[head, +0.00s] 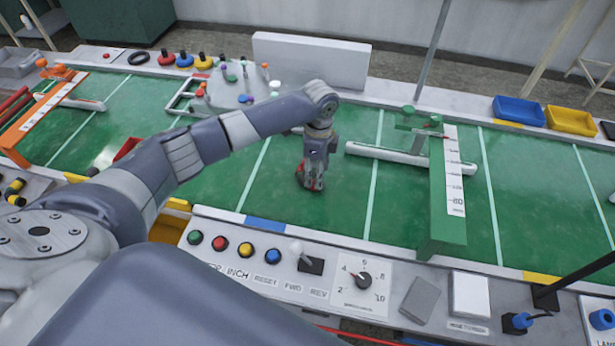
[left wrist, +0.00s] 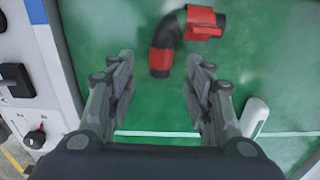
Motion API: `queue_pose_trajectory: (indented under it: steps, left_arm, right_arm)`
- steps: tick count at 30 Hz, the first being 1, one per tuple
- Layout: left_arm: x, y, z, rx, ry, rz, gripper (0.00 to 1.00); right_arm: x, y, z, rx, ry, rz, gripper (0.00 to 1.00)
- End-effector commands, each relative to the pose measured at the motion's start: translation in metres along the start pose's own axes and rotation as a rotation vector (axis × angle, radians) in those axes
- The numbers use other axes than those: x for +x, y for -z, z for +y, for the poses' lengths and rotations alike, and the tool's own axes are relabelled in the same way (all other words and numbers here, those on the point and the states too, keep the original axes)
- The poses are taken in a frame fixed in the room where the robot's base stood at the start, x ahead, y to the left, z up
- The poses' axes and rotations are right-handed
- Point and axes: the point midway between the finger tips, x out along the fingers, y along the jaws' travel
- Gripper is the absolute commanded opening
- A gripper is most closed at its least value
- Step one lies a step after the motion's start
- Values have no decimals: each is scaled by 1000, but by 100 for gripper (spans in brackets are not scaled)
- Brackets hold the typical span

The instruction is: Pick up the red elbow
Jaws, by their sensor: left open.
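The red elbow (left wrist: 166,42) lies on the green belt in the left wrist view. It is a bent black pipe piece with red bands at its ends. My left gripper (left wrist: 160,78) is open and empty, with its two fingers spread on either side of the space just short of the elbow. The elbow's near red end shows between and slightly beyond the fingertips. In the head view my left gripper (head: 312,184) points down over the belt, and red shows around its fingertips, but the elbow is mostly hidden there. My right gripper is not in view.
The green belt (head: 400,205) is clear around the gripper. A green gate (head: 440,190) with a white scale stands to the right, an orange gate (head: 40,112) far left. A button panel (head: 270,262) runs along the front. Blue (head: 519,111) and yellow (head: 571,121) trays stand back right.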

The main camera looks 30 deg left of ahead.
Motion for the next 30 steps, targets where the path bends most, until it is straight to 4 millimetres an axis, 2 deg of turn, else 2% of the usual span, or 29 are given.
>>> queue_pose_trajectory:
  steps: [9, 18, 19, 25, 30]
  left_arm:
    - [43, 2, 0, 0, -2, -2, 47]
    - [50, 2, -1, 0, 0, -1, 47]
    - [50, 2, -1, 0, 0, -1, 45]
    - [50, 2, -1, 0, 0, -1, 0]
    - [50, 2, -1, 0, 0, -1, 0]
  right_arm:
    - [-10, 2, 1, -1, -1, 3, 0]
    - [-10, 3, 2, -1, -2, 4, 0]
    - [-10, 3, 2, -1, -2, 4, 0]
    - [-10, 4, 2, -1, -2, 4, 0]
    - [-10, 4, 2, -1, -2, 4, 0]
